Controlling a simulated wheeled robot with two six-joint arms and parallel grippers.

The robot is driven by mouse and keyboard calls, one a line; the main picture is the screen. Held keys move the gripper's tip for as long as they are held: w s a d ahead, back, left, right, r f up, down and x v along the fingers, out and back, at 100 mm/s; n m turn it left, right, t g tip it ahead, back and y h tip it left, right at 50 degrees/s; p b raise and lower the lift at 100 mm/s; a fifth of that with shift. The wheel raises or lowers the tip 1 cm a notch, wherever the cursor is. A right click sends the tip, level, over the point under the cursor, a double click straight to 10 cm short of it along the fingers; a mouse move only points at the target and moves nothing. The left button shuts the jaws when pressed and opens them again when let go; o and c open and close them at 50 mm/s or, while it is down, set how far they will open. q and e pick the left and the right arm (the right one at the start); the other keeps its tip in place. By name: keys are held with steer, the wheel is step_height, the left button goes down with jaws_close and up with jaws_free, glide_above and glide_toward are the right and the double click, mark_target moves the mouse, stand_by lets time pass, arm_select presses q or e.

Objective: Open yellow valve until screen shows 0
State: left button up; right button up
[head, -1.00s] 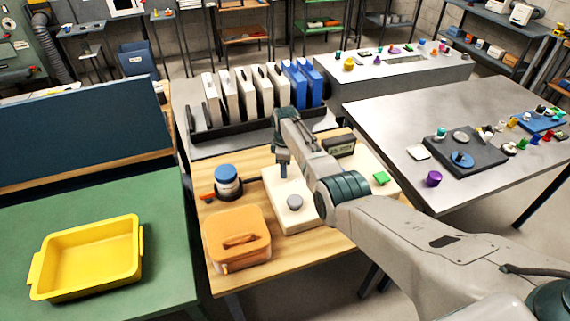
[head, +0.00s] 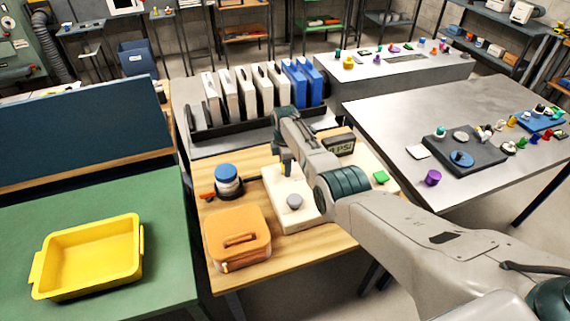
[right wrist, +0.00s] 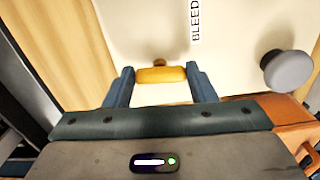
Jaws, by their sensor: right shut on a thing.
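The yellow valve (right wrist: 160,75) sits on a cream board (right wrist: 235,30) marked "BLEED". In the right wrist view its handle is between the fingers of my right gripper (right wrist: 161,84), which is shut on it. In the head view my right gripper (head: 287,172) is low over the cream board (head: 307,216), with a bit of yellow showing at the fingers. The screen (head: 340,143) stands at the back of the board, partly hidden by my arm; "PSI" shows, but I cannot read a number. My left gripper is not in view.
A grey knob (head: 295,201) stands on the board near the gripper; it also shows in the right wrist view (right wrist: 287,70). An orange case (head: 237,238) and a blue-lidded jar (head: 227,178) are to the left.

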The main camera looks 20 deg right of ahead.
steer(key=shift+w+r, duration=0.1)
steer(key=o, duration=1)
steer(key=shift+r, duration=0.4)
step_height(320, 180, up, 10)
steer(key=shift+b, duration=0.75)
